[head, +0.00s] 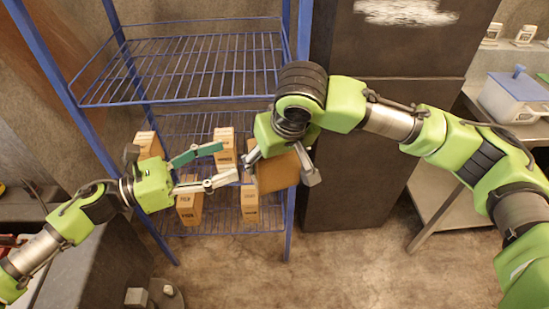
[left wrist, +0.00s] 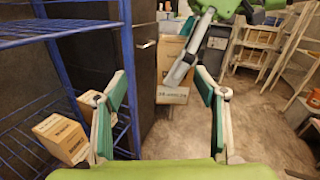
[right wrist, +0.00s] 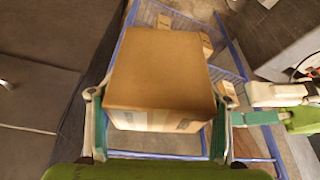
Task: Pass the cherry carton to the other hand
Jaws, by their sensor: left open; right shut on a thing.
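A brown carton (head: 277,172) is held by my right gripper (head: 280,168), whose fingers lie on opposite sides of it. In the right wrist view the carton (right wrist: 160,75) fills the space between the fingers; its print is too small to read as cherry. My left gripper (head: 229,161) is open and empty, to the left of the carton with its fingers pointing at it. In the left wrist view the held carton (left wrist: 172,95) shows ahead between the open left fingers (left wrist: 160,82), apart from them, with a right finger across its side.
A blue wire rack (head: 185,65) stands behind the arms, with several similar cartons (head: 189,205) on its lower shelf. A dark cabinet (head: 380,130) is right of the rack. A steel table (head: 437,195) stands at the right. The floor (head: 370,265) in front is clear.

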